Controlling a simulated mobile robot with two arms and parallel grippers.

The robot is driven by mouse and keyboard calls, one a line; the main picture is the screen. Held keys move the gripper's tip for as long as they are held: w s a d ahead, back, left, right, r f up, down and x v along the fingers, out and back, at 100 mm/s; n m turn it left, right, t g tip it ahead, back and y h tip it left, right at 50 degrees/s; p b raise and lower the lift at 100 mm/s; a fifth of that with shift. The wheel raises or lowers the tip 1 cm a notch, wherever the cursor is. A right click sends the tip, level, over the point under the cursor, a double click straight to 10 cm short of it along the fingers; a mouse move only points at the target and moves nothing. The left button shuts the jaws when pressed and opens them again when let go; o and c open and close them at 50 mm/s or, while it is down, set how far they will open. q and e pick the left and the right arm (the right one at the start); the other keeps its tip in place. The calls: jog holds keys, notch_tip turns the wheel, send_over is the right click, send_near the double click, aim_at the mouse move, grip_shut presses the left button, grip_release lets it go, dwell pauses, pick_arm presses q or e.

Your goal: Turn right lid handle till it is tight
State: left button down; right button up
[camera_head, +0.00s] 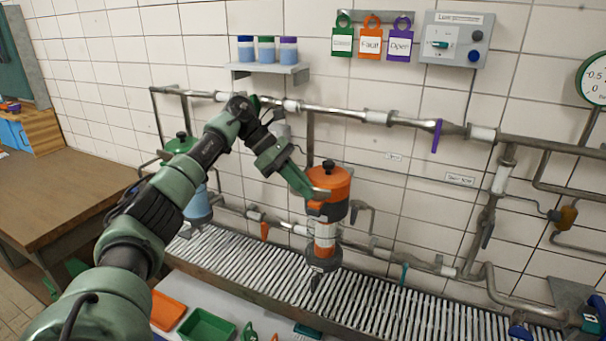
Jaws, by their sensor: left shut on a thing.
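The right canister has an orange lid (333,180) with a dark knob on top and an orange and clear body (325,235) below. It stands upright in the pipework above the slatted grating. My left gripper (320,194) reaches in from the left and is shut at the front left side of the orange lid, on its handle. The fingers largely hide the handle, so its exact angle cannot be told. The left canister (181,143), with a green lid, is partly hidden behind my left arm. My right gripper is not in view.
Steel pipes with a purple valve lever (437,136) run along the tiled wall. A shelf (268,69) holds three small jars. Coloured tags (370,41) hang beside a grey control box (457,38). Below are a grating (420,306) and a green tray (207,325). A brown table (60,195) stands left.

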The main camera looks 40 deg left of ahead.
pick_arm(q)
jog(key=shift+w+d+f+m+g+p, duration=0.1)
jog(key=shift+w+m+g+p, duration=0.1)
jog(key=shift+m+g+p, duration=0.45)
jog(key=shift+f+m, duration=0.2)
jog(key=shift+m, duration=0.05)
jog(key=c, duration=1.8)
grip_release()
jog(key=shift+d+r, duration=0.1)
jog(key=shift+d, duration=0.05)
jog(key=shift+w, duration=0.1)
jog(key=p+v, duration=0.4)
jog(key=v, duration=0.3)
jog(key=shift+a+r, duration=0.25)
jog(key=shift+a, duration=0.05)
